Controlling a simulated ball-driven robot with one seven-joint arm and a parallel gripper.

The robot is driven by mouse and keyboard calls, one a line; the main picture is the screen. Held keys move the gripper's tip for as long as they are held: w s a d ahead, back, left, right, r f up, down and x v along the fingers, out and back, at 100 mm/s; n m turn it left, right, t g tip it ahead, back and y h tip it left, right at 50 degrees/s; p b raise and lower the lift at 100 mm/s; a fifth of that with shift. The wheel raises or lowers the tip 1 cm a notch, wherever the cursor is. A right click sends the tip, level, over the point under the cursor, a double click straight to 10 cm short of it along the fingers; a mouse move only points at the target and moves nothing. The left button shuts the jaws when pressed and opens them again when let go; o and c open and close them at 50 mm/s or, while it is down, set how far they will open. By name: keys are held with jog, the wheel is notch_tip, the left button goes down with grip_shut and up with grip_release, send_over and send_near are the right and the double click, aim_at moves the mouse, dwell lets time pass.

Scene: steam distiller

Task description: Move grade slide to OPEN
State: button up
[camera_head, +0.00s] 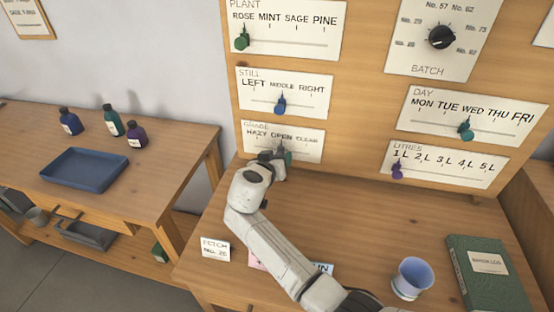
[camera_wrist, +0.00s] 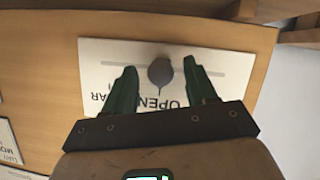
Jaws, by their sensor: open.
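The grade slide panel (camera_head: 308,147) is a white plate marked HAZY, OPEN and CLEAR on the wooden board. Its grey knob (camera_head: 281,147) appears close to the OPEN word in the head view, partly hidden by my gripper (camera_head: 281,155). In the wrist view the panel (camera_wrist: 225,65) is upside down and the grey knob (camera_wrist: 160,71) sits on the slot beside OPEN. The green fingers of my gripper (camera_wrist: 159,73) are open, one on each side of the knob, with visible gaps. HAZY is hidden in the wrist view.
The still slide (camera_head: 280,104) is just above and the plant slide (camera_head: 242,38) higher. Day (camera_head: 465,131) and litres (camera_head: 397,171) slides are to the right. A side table holds bottles and a blue tray (camera_head: 85,170).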

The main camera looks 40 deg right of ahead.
jog(key=shift+a, duration=0.1)
jog(key=v, duration=1)
jog(key=shift+s+a+b, duration=0.2)
jog(key=shift+b, duration=0.1)
jog(key=shift+r, duration=0.15)
